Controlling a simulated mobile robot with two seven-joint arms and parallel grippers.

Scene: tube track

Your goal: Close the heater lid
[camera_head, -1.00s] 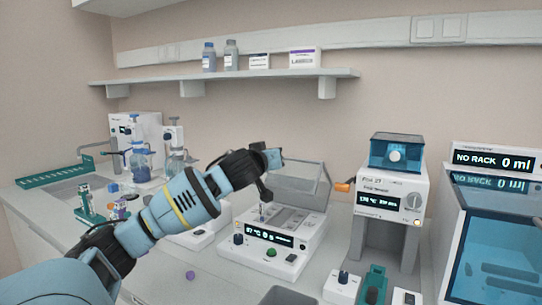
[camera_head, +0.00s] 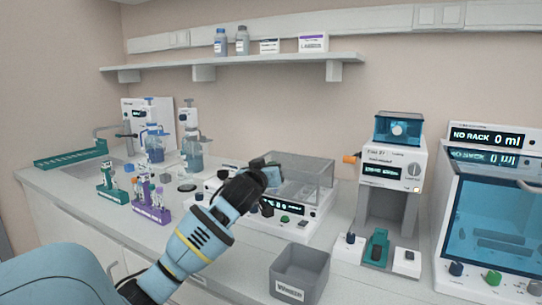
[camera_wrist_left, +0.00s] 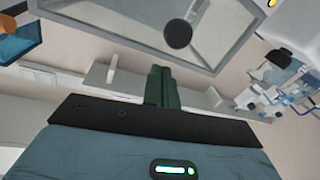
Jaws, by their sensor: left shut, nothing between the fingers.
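The heater (camera_head: 291,222) is a white bench unit with a lit display and knobs, in the middle of the counter in the head view. Its clear lid (camera_head: 312,178) now lies low over the top and looks closed or nearly so; my arm hides its left part. My left gripper (camera_head: 267,208) is at the lid's front left, fingers shut and empty. In the left wrist view the shut green fingers (camera_wrist_left: 160,88) lie near the lid's pale frame and clear panel (camera_wrist_left: 120,18), with a dark round knob (camera_wrist_left: 178,33). I cannot tell whether they touch. My right gripper is not in view.
A grey bin (camera_head: 300,272) stands in front of the heater. A white device with a blue top (camera_head: 395,160) stands to its right, beside a blue-windowed cabinet (camera_head: 495,225). Tube racks (camera_head: 150,205) and glassware (camera_head: 192,150) stand to the left. A shelf (camera_head: 240,66) runs above.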

